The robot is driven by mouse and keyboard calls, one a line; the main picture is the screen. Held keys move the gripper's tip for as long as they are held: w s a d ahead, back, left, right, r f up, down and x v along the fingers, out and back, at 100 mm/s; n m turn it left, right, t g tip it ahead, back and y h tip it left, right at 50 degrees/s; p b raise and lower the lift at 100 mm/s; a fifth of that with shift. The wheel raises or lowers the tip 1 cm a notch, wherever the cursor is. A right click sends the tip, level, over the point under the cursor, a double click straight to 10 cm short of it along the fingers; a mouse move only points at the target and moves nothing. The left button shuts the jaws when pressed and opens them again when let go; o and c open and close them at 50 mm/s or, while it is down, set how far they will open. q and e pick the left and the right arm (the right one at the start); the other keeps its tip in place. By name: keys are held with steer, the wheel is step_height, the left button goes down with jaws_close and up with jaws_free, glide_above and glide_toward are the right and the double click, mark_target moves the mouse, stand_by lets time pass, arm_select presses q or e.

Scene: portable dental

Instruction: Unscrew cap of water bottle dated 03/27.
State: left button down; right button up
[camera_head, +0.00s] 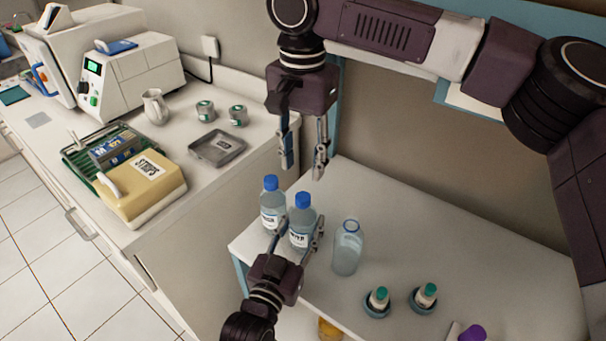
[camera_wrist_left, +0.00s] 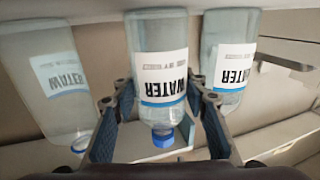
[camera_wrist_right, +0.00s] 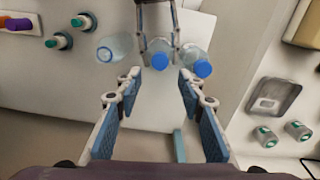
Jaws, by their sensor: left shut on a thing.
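Three clear water bottles stand near the left end of the white table. The middle bottle (camera_head: 301,226) has a blue cap (camera_head: 302,200) and is between the fingers of my left gripper (camera_head: 296,238), which is shut on it. In the left wrist view this bottle (camera_wrist_left: 157,55) appears inverted, with a WATER label; the date is too small to read. A second blue-capped bottle (camera_head: 271,212) is beside it on the left. The bottle on the right (camera_head: 347,252) shows no cap. My right gripper (camera_head: 303,170) is open and empty, pointing down above the capped bottles.
Two green-capped vials (camera_head: 379,299) in round holders and a purple-capped item (camera_head: 470,333) are at the table's front right. A counter to the left holds a grey tray (camera_head: 218,148), a yellow box (camera_head: 140,186) and small jars. The table's back right is clear.

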mark_target(303, 196)
steer(key=m, duration=0.5)
steer(key=shift+m, duration=0.3)
steer(key=m, duration=0.4)
steer(key=shift+m, duration=0.3)
steer(key=shift+f, duration=4)
steer(key=shift+c, duration=0.4)
